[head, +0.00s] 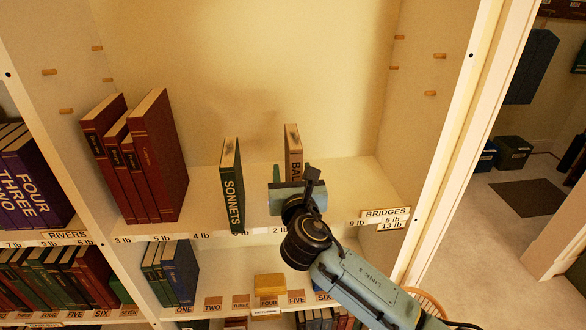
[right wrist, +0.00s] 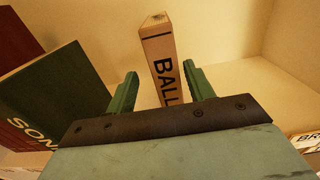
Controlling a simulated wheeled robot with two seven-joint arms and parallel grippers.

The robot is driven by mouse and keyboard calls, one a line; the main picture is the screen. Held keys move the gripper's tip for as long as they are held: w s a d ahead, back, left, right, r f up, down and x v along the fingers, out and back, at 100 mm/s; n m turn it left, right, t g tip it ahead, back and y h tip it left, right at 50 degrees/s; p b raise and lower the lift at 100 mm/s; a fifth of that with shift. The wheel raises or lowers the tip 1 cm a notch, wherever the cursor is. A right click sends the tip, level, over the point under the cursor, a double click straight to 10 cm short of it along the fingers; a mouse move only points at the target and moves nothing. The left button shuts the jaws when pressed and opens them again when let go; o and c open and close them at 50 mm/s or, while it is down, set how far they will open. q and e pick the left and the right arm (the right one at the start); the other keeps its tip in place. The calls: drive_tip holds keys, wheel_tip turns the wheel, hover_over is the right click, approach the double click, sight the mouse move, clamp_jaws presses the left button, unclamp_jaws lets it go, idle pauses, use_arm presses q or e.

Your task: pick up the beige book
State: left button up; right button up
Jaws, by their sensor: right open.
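The beige book (head: 293,146) stands upright on the shelf with its spine facing me, lettered "BALL" in the right wrist view (right wrist: 158,50). The lower part of its spine is hidden behind my right gripper in both views. My right gripper (head: 294,177) is in front of the book. In the right wrist view the open fingers (right wrist: 160,72) show one on each side of the spine, with gaps and no visible contact. My left gripper is not in view.
A dark green "SONNETS" book (head: 231,185) stands left of the beige book, with a gap between. Several dark red books (head: 150,155) stand farther left. The shelf to the right is clear up to the cabinet's side wall (head: 425,110). Lower shelves hold more books and a yellow block (head: 269,284).

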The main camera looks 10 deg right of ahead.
drive_tip(key=w, duration=0.2)
drive_tip(key=w+d, duration=0.1)
drive_tip(key=w, duration=0.1)
drive_tip(key=shift+w, duration=0.6)
drive_tip(key=shift+c, duration=0.2)
clamp_jaws()
drive_tip(key=shift+r, duration=0.15)
